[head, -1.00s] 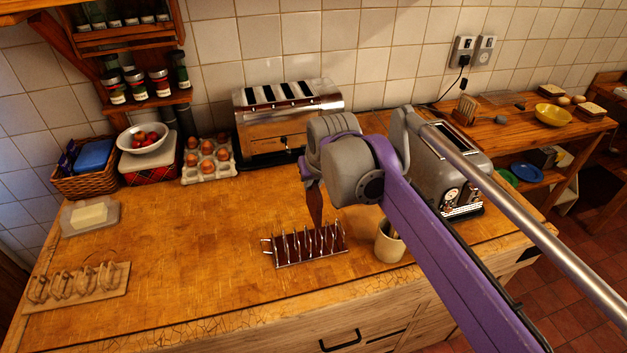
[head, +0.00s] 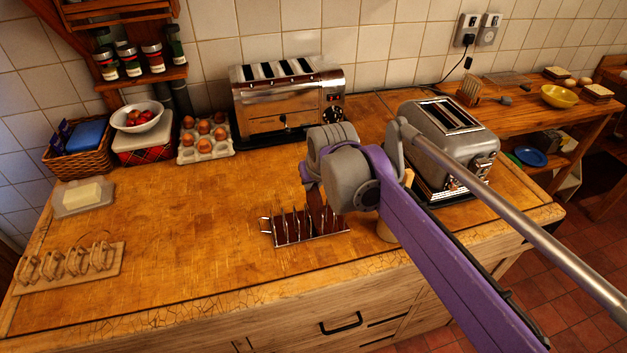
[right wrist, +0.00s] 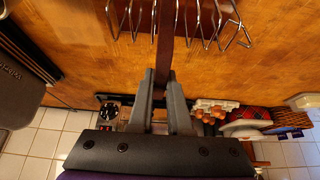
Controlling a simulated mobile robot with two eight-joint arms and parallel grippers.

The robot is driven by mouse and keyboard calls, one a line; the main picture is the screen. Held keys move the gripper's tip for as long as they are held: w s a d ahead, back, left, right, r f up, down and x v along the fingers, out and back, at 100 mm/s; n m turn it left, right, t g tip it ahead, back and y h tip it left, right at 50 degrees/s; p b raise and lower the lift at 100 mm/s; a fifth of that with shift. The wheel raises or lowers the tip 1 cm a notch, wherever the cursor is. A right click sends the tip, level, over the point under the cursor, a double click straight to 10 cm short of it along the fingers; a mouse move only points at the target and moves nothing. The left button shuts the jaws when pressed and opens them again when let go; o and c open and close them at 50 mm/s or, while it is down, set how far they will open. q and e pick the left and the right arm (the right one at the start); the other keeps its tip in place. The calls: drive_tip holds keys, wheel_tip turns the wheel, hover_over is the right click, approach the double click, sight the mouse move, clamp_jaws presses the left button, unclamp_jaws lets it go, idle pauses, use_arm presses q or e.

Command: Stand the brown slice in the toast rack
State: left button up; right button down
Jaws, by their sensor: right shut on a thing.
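The metal wire toast rack (head: 284,240) stands on the wooden counter, with several upright loops on a dark red base; its loops also show at the top of the right wrist view (right wrist: 200,20). My right gripper (right wrist: 161,76) is shut on the brown slice (right wrist: 165,42), which is seen edge-on. In the head view the upright slice (head: 318,205) hangs from the gripper, its lower part among the loops at the rack's right half. I cannot tell whether it touches the base. My forearm partly hides the gripper there. My left gripper is not in view.
A wooden rack (head: 70,265) lies at the left front, near a butter dish (head: 84,195). A cup (head: 386,232) stands right of the wire rack, half hidden by my arm. A chrome toaster (head: 285,110) and grey toaster (head: 450,135) stand behind. The counter's middle left is clear.

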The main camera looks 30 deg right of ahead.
drive_tip(key=c, duration=0.8)
unclamp_jaws()
drive_tip(key=p+v, duration=0.1)
drive_tip(key=v, duration=0.9)
drive_tip(key=shift+s+r, duration=0.2)
drive_tip(key=shift+r, duration=0.1)
drive_tip(key=s+a+f+n+p, duration=0.1)
drive_tip(key=s+a+f, duration=0.2)
drive_tip(key=s+f, duration=0.2)
drive_tip(key=s+a+f+n+y, duration=0.1)
drive_tip(key=s+a+f, duration=0.2)
drive_tip(key=s+f, duration=0.2)
drive_tip(key=s+a+f+p, duration=0.1)
drive_tip(key=s+a+f, duration=0.2)
drive_tip(key=s+f, duration=0.3)
wheel_tip(320, 180, down, 4)
drive_tip(key=shift+a+r+n+p, duration=0.1)
drive_tip(key=shift+r+n+p, duration=0.1)
drive_tip(key=shift+n+p, duration=0.2)
